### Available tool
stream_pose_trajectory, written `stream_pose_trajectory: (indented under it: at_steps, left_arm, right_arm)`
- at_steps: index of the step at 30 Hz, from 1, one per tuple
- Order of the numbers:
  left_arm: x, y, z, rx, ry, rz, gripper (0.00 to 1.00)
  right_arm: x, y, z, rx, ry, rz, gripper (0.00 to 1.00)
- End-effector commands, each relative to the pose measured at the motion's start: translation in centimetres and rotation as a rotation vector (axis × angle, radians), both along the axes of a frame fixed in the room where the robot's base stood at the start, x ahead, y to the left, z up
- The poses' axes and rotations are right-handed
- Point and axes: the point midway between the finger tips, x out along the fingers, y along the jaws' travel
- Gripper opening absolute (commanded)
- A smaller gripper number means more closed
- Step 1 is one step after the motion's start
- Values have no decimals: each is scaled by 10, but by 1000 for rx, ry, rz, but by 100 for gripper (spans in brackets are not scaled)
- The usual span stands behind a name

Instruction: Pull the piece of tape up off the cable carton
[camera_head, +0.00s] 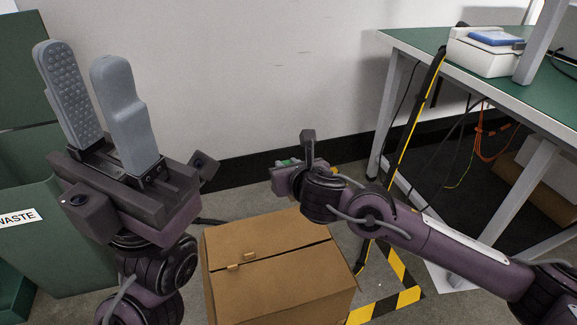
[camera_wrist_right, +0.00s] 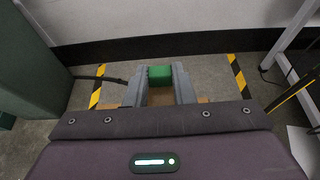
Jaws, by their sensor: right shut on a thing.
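The brown cable carton (camera_head: 270,285) stands on the floor at the bottom centre of the head view, its top flaps meeting at a dark seam. Small tan pieces (camera_head: 240,264) show at the seam; I cannot tell whether they are tape. My right gripper (camera_head: 286,163) is above the carton's far end. In the right wrist view its fingers (camera_wrist_right: 159,86) are shut on a small green piece (camera_wrist_right: 160,72), with brown surface below it. I cannot tell whether the green piece is the tape's end. My left gripper (camera_head: 97,90) points up at the left, open and empty.
A green waste bin (camera_head: 60,245) stands at the left. A green-topped bench (camera_head: 430,48) with a white device (camera_head: 485,52) is at the right, with cables hanging below. Yellow-black floor tape (camera_head: 400,280) runs beside the carton.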

Motion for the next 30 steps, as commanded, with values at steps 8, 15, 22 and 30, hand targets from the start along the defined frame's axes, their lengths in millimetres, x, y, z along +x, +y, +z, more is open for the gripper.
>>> stream_pose_trajectory:
  at_steps: [8, 15, 22, 30]
  left_arm:
    - [2, 1, -2, -2, 20, -2, 36]
    - [4, 2, -5, -3, 39, -3, 36]
    - [5, 3, -6, -4, 54, -3, 36]
    - [7, 4, -7, -3, 71, -2, 36]
  right_arm:
    - [0, 0, 10, 0, -1, 0, 1]
    - [0, 0, 18, 1, -1, 0, 1]
    - [0, 0, 25, 1, -1, 0, 1]
    - [0, 0, 33, 0, -1, 0, 1]
